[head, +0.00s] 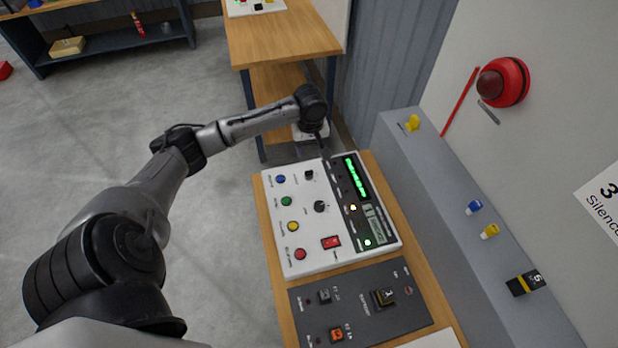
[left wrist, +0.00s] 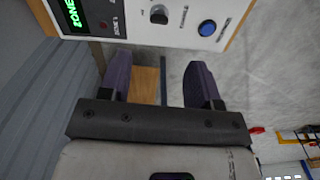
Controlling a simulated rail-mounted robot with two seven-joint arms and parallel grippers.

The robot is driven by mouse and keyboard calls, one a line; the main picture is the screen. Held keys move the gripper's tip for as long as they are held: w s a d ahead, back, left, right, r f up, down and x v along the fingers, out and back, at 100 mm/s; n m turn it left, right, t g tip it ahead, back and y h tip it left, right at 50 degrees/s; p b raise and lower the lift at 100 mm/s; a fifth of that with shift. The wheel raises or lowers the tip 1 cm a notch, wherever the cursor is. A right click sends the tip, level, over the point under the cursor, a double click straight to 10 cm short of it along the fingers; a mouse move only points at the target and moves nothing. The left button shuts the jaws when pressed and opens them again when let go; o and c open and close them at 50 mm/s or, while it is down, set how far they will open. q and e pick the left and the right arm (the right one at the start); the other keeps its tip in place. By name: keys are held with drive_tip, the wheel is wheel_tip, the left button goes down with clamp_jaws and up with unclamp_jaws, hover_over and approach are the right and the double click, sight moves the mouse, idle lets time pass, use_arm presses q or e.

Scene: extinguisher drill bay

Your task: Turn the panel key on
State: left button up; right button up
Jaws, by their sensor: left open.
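The white control panel (head: 290,245) lies on a wooden bench. Near its far end is a small dark knob (head: 308,174), possibly the key; its label is too small to read. The same knob shows at the top of the left wrist view (left wrist: 158,14), between a red lamp and the blue button. A larger round dark knob (head: 320,206) sits mid-panel. My left gripper (left wrist: 160,82) is open and empty, with the panel beyond its fingertips. In the head view it hangs just past the panel's far edge, its fingers mostly hidden. My right gripper is out of view.
A dark switch panel (head: 360,305) is nearer. A grey ledge (head: 450,185) with small tags runs along the right. Open floor lies left.

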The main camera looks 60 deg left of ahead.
sight(309, 171)
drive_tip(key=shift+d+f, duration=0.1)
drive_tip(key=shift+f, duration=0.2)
use_arm(q)
drive_tip(key=shift+n, duration=0.4)
drive_tip(key=f, duration=0.4)
drive_tip(key=a+f, duration=0.1)
drive_tip(key=f, duration=0.3)
drive_tip(key=f+b, duration=0.1)
drive_tip(key=f, duration=0.4)
drive_tip(key=shift+w+a, duration=0.1)
drive_tip(key=shift+a, duration=0.05)
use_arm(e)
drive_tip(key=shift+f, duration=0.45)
